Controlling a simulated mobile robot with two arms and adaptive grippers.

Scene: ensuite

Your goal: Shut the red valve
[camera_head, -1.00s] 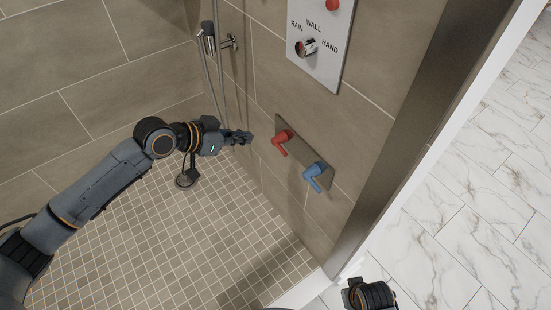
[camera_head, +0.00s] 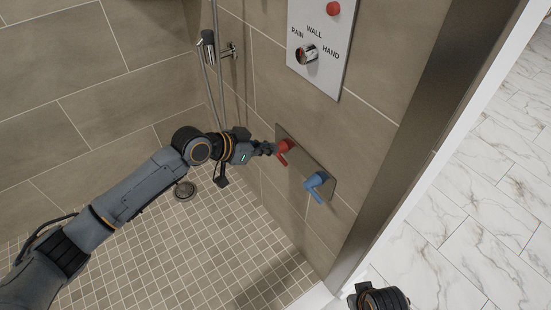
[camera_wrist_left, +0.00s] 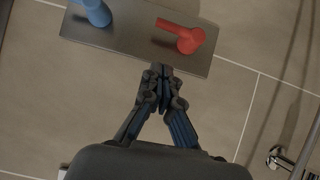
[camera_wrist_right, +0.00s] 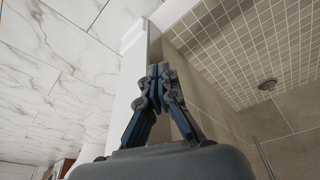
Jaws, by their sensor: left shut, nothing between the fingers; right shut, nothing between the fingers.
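The red valve (camera_head: 284,151) is a lever handle on a metal plate (camera_head: 325,172) on the shower wall. In the left wrist view the red valve (camera_wrist_left: 180,36) sits just beyond my fingertips, a little to the right. My left gripper (camera_head: 272,149) is shut and empty beside the red lever. In the left wrist view its fingertips (camera_wrist_left: 160,72) overlap the plate's lower edge; I cannot tell whether they touch anything. My right gripper (camera_wrist_right: 158,72) is shut and empty, away from the valves, near the shower's edge.
A blue lever (camera_head: 318,184) is on the same plate, right of the red one. A control panel (camera_head: 318,40) with a knob and red button is above. A hand-shower (camera_head: 208,45) with its hose hangs behind my left arm. The tiled floor (camera_head: 225,250) is clear around a drain.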

